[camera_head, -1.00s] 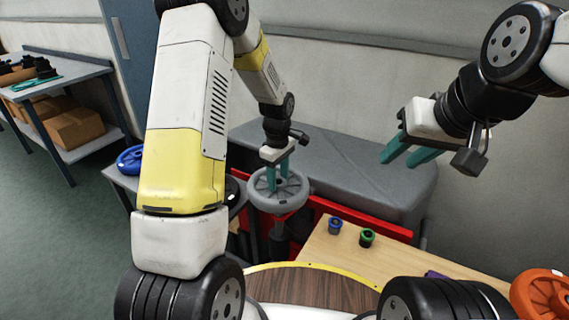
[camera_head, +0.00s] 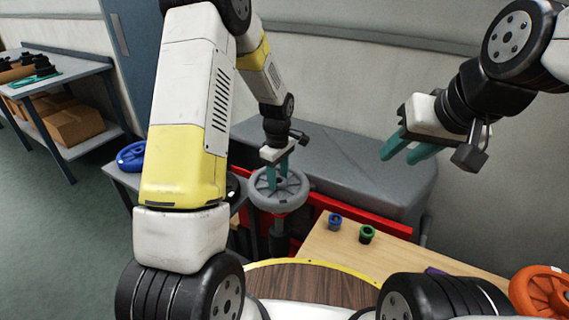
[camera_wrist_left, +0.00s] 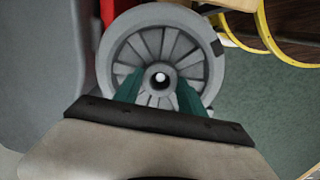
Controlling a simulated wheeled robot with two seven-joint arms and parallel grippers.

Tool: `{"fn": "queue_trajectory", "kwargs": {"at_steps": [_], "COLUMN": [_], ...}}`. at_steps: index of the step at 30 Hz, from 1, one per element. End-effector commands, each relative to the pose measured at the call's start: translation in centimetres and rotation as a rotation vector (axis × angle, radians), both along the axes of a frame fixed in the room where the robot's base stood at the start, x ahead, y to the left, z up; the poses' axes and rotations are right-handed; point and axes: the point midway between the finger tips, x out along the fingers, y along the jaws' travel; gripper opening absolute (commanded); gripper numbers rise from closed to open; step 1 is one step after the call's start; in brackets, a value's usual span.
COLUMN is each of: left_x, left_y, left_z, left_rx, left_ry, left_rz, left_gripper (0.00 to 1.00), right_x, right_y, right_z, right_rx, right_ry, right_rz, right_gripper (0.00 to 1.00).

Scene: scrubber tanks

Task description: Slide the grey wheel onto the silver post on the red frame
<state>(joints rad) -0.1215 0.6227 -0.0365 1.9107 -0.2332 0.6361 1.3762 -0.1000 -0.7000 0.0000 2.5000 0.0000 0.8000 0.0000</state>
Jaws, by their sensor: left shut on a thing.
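The grey wheel (camera_head: 299,191) is held level, with my left gripper (camera_head: 272,186) shut on it at the hub. In the left wrist view the spoked wheel (camera_wrist_left: 205,40) fills the upper middle, with the left fingers (camera_wrist_left: 160,88) on either side of its hub. A small bright round spot, perhaps the silver post (camera_wrist_left: 160,76), shows in the hub's dark hole. Below the wheel, a dark upright column (camera_head: 278,243) stands by the red frame (camera_head: 330,208). How far the post enters the hub is hidden. My right gripper (camera_head: 399,158) is open and empty, in the air.
A grey padded bench (camera_head: 370,175) stands behind the red frame. A wooden table (camera_head: 385,258) holds blue (camera_head: 335,222) and green (camera_head: 367,234) small parts. An orange wheel (camera_head: 540,292) is at the right, a blue wheel (camera_head: 131,156) at the left. A shelf table (camera_head: 75,75) stands far left.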

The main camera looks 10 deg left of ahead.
Motion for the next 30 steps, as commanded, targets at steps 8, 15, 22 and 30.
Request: {"fn": "queue_trajectory", "kwargs": {"at_steps": [8, 15, 22, 30], "left_x": [0.1, 0.1, 0.1, 0.1], "left_y": [0.0, 0.0, 0.0, 0.0], "left_z": [-0.3, -0.6, -0.9, -1.3], "left_rx": [0.0, 0.0, 0.0, 0.0], "left_ry": [-0.002, -0.002, -0.001, -0.002], "left_rz": [0.0, 0.0, 0.0, 0.0], "left_gripper": [0.0, 0.0, 0.0, 0.0], "right_x": [0.0, 0.0, 0.0, 0.0], "right_y": [0.0, 0.0, 0.0, 0.0], "right_z": [0.0, 0.0, 0.0, 0.0], "right_rx": [0.0, 0.0, 0.0, 0.0], "right_ry": [0.0, 0.0, 0.0, 0.0], "right_rz": [0.0, 0.0, 0.0, 0.0], "right_gripper": [0.36, 0.36, 0.36, 0.36]}}
